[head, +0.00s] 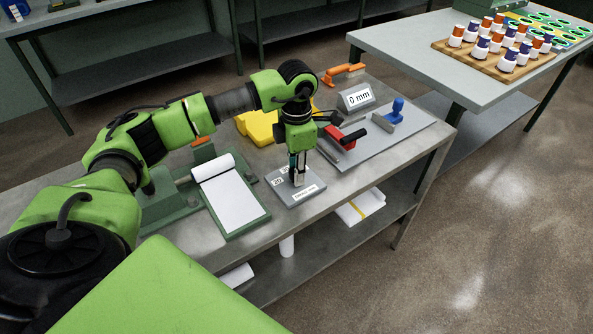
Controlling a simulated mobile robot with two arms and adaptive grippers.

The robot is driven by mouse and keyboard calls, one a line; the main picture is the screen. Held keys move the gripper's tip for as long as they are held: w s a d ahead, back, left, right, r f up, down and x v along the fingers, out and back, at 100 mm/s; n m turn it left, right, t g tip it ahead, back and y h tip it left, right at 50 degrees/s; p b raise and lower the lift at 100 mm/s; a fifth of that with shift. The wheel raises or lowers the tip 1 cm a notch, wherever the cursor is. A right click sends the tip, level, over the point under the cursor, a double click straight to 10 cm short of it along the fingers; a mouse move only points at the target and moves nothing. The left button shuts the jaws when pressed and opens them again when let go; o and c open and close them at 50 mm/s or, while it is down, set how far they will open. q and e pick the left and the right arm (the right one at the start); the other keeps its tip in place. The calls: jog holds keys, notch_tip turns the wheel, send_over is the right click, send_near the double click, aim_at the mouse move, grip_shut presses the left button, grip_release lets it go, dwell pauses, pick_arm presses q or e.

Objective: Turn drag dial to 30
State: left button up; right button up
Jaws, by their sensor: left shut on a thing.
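The drag dial's grey base plate (318,186) lies on the near workbench, with small white number labels and a longer white label on its front. One label appears to read 20. The others are too small or covered to read. My left gripper (299,180) points straight down over the middle of this plate. It is shut on the dial's knob, which its fingers mostly hide, so I cannot tell where the pointer stands. My right gripper is out of view.
Behind are a yellow object (258,127) and a "0 mm" display (357,97). Red-handled (345,138) and blue-handled (397,108) tools lie to the right.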

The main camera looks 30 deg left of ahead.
pick_arm(q)
jog(key=shift+w, duration=0.1)
jog(key=o, duration=1.1)
jog(key=shift+r, duration=0.1)
notch_tip(320, 180, up, 12)
dwell(0.3)
